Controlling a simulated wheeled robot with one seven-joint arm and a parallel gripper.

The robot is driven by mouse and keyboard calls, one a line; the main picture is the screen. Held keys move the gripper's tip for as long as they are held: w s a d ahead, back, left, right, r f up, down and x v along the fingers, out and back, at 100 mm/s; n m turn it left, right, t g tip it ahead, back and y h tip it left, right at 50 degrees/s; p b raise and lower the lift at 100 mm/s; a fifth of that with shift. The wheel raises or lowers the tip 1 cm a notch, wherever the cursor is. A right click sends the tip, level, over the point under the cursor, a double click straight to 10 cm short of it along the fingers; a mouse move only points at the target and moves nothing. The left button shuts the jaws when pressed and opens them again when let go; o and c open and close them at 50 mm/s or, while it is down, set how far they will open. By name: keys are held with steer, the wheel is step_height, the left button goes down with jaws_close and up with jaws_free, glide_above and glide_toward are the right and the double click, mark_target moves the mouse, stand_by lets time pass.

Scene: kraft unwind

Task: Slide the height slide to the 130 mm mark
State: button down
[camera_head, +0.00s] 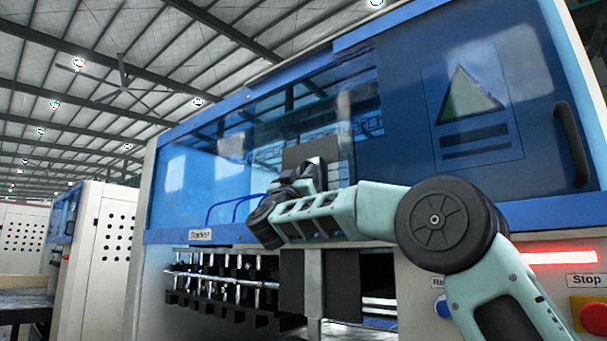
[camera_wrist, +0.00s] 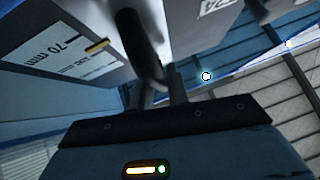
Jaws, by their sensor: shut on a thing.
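In the wrist view, a dark curved bar (camera_wrist: 136,42), which looks like the height slide's handle, runs down to my gripper (camera_wrist: 160,95). My gripper is shut on this handle; the exact contact is partly hidden. A yellow pointer (camera_wrist: 97,46) lies at the label's edge. In the head view, my gripper (camera_head: 308,172) is raised in front of a dark plate (camera_head: 312,150) on the machine, and my arm hides the handle and scale.
Blue see-through guards (camera_head: 200,180) cover the machine front, with a door handle (camera_head: 572,145) at right. Below is a row of metal rods and black blocks (camera_head: 225,283). A red stop button (camera_head: 594,317) sits at lower right, near my arm. Another machine (camera_head: 105,240) stands at left.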

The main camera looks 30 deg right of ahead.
step_height(320, 180, up, 6)
steer(key=p, duration=0.3)
steer(key=shift+w+a+r, duration=0.1)
steer(key=shift+r, duration=0.05)
steer(key=c, duration=1.4)
jaws_free()
steer(key=shift+f, duration=0.25)
steer(key=b+v, duration=0.9)
steer(key=v, duration=0.8)
steer(key=shift+a, duration=0.1)
